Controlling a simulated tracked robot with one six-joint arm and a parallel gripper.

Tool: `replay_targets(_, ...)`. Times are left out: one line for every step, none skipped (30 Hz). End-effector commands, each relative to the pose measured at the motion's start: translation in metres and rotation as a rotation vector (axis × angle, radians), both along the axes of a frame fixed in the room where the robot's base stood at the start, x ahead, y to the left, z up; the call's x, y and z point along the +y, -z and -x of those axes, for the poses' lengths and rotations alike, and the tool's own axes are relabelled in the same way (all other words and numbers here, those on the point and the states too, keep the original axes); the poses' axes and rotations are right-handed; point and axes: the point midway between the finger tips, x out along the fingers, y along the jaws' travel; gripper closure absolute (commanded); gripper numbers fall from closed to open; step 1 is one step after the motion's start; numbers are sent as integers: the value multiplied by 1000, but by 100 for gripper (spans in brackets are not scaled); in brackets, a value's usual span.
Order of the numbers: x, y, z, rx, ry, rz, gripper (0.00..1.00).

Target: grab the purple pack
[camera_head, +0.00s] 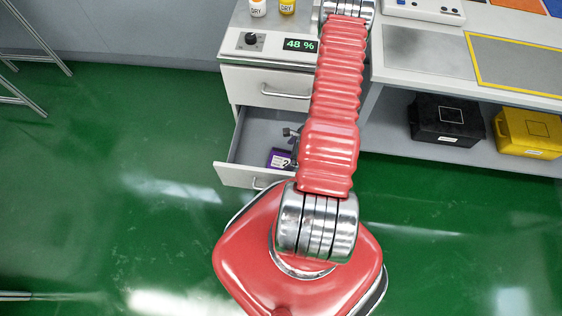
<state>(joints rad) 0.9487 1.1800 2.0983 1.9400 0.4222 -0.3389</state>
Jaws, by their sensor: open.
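The purple pack (279,159), with a white label, lies in the open lower drawer (240,172) of the grey cabinet, near the drawer's front. Part of my gripper (291,138), dark grey, shows just above and behind the pack at the edge of my red arm. It is open. The rest of the gripper is hidden behind the arm, so I cannot tell whether it touches the pack. The right part of the drawer is also covered by my arm.
A shut drawer (265,88) sits above the open one. The cabinet top holds a white bottle (258,8), a yellow bottle (287,6) and a 48 % display (300,45). Black (446,120) and yellow (528,132) cases stand on the right shelf.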

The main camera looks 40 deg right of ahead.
Motion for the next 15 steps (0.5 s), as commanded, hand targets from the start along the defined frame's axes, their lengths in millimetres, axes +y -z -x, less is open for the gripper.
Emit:
replay_targets(0, 1, 0, 0, 0, 0, 0)
replay_targets(0, 1, 0, 0, 0, 0, 0)
replay_targets(1, 3, -1, 0, 0, -1, 0)
replay_targets(1, 4, -1, 0, 0, -1, 0)
replay_targets(1, 6, -2, 1, -1, -2, 0)
replay_targets(2, 9, -3, 1, -1, -2, 0)
replay_targets(2, 12, -4, 0, -1, 0, 0)
replay_targets(3, 14, -5, 0, -1, 0, 0)
replay_targets(4, 19, -6, 1, -2, -1, 0)
replay_targets(4, 22, -7, 1, -2, -2, 0)
replay_targets(5, 25, -8, 1, -2, -1, 0)
replay_targets(5, 30, -9, 2, -1, -1, 0)
replay_targets(6, 33, -10, 2, 0, -1, 0)
replay_targets(7, 36, -12, 2, 0, -1, 0)
replay_targets(7, 39, -13, 1, 0, 0, 0)
